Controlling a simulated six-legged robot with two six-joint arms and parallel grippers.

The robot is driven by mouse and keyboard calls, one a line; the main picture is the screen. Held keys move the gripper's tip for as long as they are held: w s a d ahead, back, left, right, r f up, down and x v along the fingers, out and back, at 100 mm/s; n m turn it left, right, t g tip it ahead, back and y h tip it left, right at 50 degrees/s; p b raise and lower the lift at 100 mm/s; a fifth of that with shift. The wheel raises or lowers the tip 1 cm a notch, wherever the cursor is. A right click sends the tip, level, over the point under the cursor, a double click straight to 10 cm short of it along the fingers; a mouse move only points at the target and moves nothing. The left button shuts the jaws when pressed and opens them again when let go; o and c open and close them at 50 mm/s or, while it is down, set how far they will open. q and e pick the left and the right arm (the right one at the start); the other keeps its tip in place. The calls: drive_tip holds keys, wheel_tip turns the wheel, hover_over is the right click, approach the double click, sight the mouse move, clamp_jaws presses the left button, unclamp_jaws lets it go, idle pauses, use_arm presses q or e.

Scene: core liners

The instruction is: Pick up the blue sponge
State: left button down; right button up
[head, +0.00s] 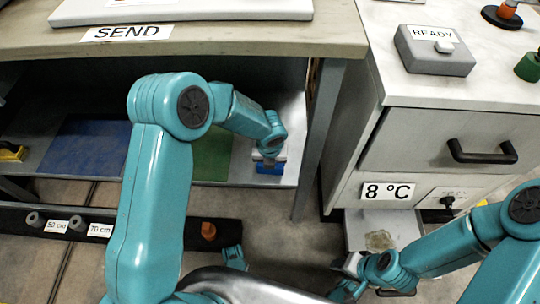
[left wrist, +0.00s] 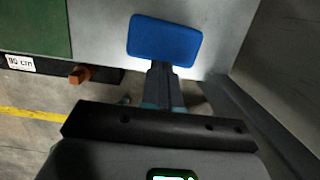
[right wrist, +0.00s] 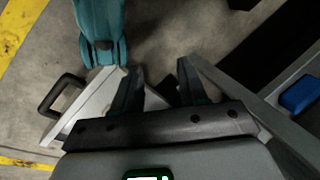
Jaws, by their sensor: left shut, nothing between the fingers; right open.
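The blue sponge (head: 270,169) lies on the grey lower shelf under the SEND bench, right of the green mat. It also shows in the left wrist view (left wrist: 165,40) and at the right edge of the right wrist view (right wrist: 300,93). My left gripper (head: 267,153) is shut and empty at the sponge. In the left wrist view its closed fingertips (left wrist: 160,68) are at the sponge's near edge; I cannot tell whether they touch. My right gripper (head: 348,277) is open and empty beside the pulled-out drawer, its fingers (right wrist: 160,88) apart in the right wrist view.
A green mat (head: 210,155) and a blue mat (head: 85,148) lie on the shelf. The bench leg (head: 320,140) stands right of the sponge. The low open drawer (head: 395,222) holds a pale lump (head: 380,240).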

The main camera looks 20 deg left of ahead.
use_arm(q)
drive_tip(key=w, duration=0.1)
drive_tip(key=w+a, duration=0.1)
drive_tip(key=w, duration=0.1)
drive_tip(key=shift+f, duration=0.15)
drive_tip(key=shift+s+f+b, duration=0.15)
drive_tip(key=shift+f+b, duration=0.35)
drive_tip(key=shift+b, duration=0.35)
drive_tip(key=shift+d+f, duration=0.1)
use_arm(e)
drive_tip(key=shift+w+d+f, duration=0.1)
drive_tip(key=shift+w+f, duration=0.15)
drive_tip(key=shift+f, duration=0.2)
drive_tip(key=shift+w+d+f, duration=0.1)
drive_tip(key=shift+w+f, duration=0.1)
drive_tip(key=shift+f, duration=0.2)
use_arm(q)
drive_tip(key=shift+s+f, duration=0.1)
drive_tip(key=shift+f, duration=0.05)
use_arm(e)
drive_tip(key=shift+s, duration=0.1)
